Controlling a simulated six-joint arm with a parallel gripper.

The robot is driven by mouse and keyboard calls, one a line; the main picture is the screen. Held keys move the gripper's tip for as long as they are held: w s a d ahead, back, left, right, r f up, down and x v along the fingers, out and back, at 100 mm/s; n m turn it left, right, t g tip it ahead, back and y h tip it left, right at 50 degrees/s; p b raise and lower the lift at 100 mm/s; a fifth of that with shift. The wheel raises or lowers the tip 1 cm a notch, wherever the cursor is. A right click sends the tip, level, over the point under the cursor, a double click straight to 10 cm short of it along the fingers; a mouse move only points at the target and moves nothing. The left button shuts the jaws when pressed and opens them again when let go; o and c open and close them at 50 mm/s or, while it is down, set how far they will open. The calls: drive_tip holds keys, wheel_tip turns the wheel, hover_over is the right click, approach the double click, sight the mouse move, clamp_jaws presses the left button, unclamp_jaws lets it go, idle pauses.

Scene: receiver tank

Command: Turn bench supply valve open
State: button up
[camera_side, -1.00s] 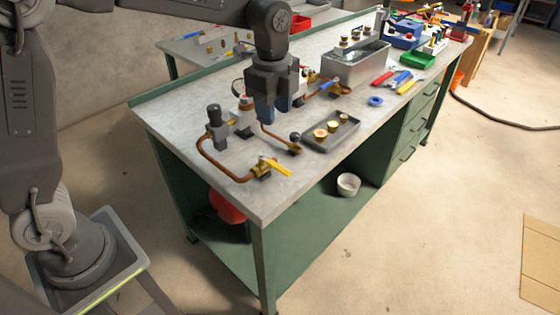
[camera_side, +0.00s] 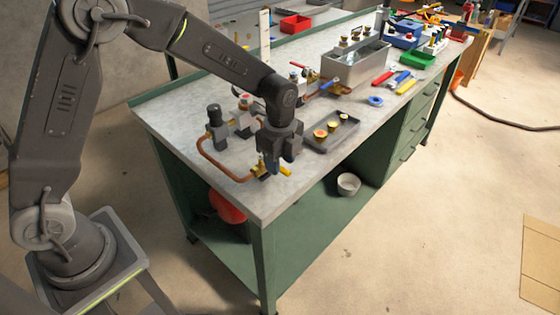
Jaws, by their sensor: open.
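A brass valve (camera_side: 259,172) with a yellow lever (camera_side: 286,171) sits on a copper pipe (camera_side: 214,163) near the bench's front left edge. My gripper (camera_side: 273,168) points down at this valve, with its fingers at the yellow lever and covering part of it. The gripper is open; I cannot tell whether the fingers touch the lever or straddle it. Another valve with a blue lever (camera_side: 327,87) and a red-handled fitting (camera_side: 297,66) are farther back. I cannot tell from labels which is the bench supply valve.
A dark pump-like fitting (camera_side: 215,125) stands at the pipe's other end. A grey tray (camera_side: 335,143) with brass parts lies right of my gripper. A metal bin (camera_side: 352,67), a blue ring (camera_side: 376,100) and coloured tools (camera_side: 405,80) are farther right.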

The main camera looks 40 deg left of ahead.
drive_tip(key=shift+f, duration=0.45)
drive_tip(key=shift+c, duration=0.2)
clamp_jaws()
